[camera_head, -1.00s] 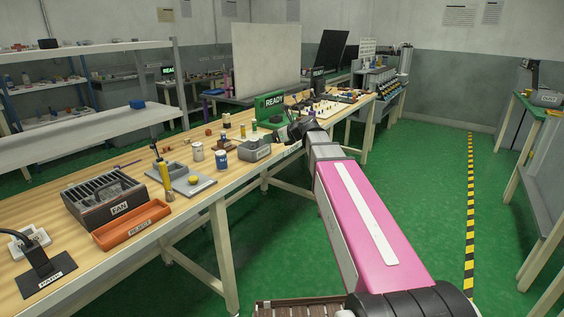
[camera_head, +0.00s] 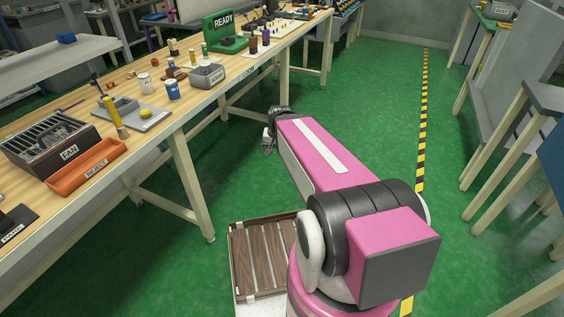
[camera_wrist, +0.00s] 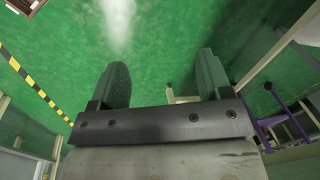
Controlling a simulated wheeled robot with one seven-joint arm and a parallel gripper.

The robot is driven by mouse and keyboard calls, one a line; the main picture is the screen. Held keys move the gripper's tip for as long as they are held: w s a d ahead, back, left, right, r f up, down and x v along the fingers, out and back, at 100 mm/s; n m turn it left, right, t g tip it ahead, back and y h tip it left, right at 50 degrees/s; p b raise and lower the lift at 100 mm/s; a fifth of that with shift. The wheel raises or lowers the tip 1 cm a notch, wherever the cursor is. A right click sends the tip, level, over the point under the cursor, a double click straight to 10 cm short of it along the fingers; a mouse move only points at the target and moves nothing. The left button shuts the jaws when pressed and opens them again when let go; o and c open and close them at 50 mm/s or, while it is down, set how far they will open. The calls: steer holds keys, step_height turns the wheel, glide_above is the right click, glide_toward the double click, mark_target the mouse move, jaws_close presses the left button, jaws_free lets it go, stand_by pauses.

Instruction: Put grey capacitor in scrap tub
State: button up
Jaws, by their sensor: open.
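I cannot make out which one, if any, is the grey capacitor.
The wooden bench (camera_head: 140,137) runs along the left. On it are an orange reject tray (camera_head: 88,168), a fan box (camera_head: 50,140), a white can (camera_head: 145,83), a blue-banded can (camera_head: 172,90) and a green READY display (camera_head: 222,30). The aisle floor (camera_head: 375,110) is clear.

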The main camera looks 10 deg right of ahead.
steer(key=s+d+n, duration=0.1)
steer(key=s+f+n+h, duration=0.1)
steer(key=s+d+f+n+g, duration=0.1)
steer(key=s, duration=0.1)
steer(key=shift+s+d+f+n, duration=0.1)
steer(key=shift+d+f+n, duration=0.15)
steer(key=shift+d+n, duration=0.05)
